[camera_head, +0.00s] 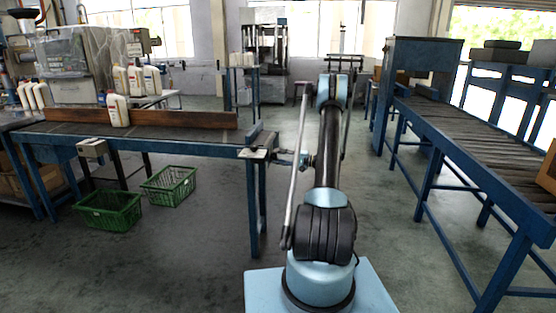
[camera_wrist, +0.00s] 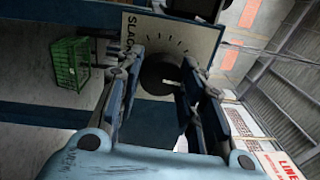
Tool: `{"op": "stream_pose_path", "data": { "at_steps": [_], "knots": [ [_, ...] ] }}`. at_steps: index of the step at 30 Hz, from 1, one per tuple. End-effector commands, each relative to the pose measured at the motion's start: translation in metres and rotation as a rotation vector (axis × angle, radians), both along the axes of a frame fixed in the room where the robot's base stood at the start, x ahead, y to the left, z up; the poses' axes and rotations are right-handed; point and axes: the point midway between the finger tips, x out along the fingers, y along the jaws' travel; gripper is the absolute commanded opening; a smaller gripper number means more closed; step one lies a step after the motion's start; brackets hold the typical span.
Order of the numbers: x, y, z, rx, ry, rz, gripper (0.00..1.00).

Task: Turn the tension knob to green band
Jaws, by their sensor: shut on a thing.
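The tension knob (camera_wrist: 157,74) is a dark round knob on a pale dial plate (camera_wrist: 202,38) in the wrist view. The plate carries black tick marks and the word "SLACK" at its left. A small light mark shows on the knob's lower right. I cannot make out a green band; fingers and knob hide part of the dial. My gripper (camera_wrist: 161,68) has one finger on each side of the knob and is shut on it. In the head view my gripper (camera_head: 296,160) is small, beside the conveyor's near right corner, where a pale plate (camera_head: 258,154) shows.
A roller conveyor (camera_head: 470,140) stands at right. Floor between the conveyors is open.

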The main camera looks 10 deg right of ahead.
Motion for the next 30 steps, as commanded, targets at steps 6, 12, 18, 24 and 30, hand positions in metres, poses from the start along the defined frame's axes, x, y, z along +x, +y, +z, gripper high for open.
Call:
{"op": "stream_pose_path", "data": {
  "at_steps": [6, 12, 18, 24, 30],
  "knots": [
    [0.001, -0.002, -0.002, -0.005, 0.001, -0.004, 0.11],
    [0.000, -0.001, -0.001, -0.003, 0.000, -0.003, 0.56],
    [0.000, -0.001, -0.001, -0.002, 0.000, -0.001, 0.56],
    [-0.003, -0.012, -0.001, -0.002, -0.001, -0.003, 0.56],
    [-0.013, -0.044, -0.004, -0.002, -0.001, -0.004, 0.56]
  ]
}}
